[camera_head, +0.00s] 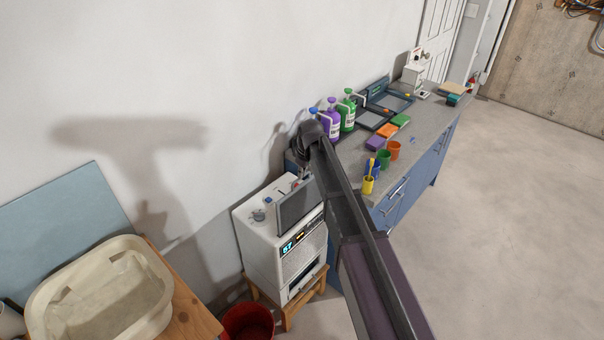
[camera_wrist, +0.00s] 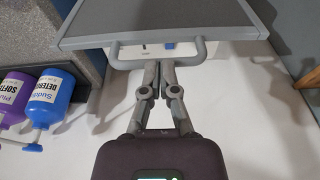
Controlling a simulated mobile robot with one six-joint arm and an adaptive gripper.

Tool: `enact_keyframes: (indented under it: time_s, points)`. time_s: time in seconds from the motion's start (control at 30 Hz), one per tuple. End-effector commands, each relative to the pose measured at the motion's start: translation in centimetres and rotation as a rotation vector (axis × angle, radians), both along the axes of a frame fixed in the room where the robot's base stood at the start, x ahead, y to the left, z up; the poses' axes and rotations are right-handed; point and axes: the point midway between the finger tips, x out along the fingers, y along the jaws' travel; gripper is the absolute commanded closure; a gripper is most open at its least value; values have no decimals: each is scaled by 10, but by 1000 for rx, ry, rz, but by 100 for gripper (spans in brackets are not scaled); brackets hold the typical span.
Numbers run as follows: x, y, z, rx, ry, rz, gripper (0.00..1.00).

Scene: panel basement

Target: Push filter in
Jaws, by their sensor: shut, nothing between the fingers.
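The filter (camera_head: 297,203) is a flat grey framed panel standing up out of the top of the white appliance (camera_head: 272,238) with a lit display. In the wrist view the filter (camera_wrist: 160,22) fills the top, with a grey bar handle (camera_wrist: 120,63) along its near edge. My gripper (camera_wrist: 159,68) is shut and empty, its fingertips at the middle of that handle. I cannot tell whether they touch it. In the head view my arm hides part of the surroundings, and my gripper is small behind the filter.
The appliance stands on a wooden stool (camera_head: 289,317) beside a red bucket (camera_head: 248,322). A beige basin (camera_head: 45,318) is at left. The counter (camera_head: 418,125) carries bottles (camera_head: 348,112), cups and sponges. In the wrist view, purple and blue bottles (camera_wrist: 48,98) are at left. Open floor lies right.

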Motion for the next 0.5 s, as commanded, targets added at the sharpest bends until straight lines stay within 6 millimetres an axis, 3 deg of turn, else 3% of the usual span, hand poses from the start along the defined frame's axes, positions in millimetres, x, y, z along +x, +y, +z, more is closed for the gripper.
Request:
enact_keyframes:
  time_s: [0.5]
  points:
    - [0, -1, -73, -1, 1, -1, 100]
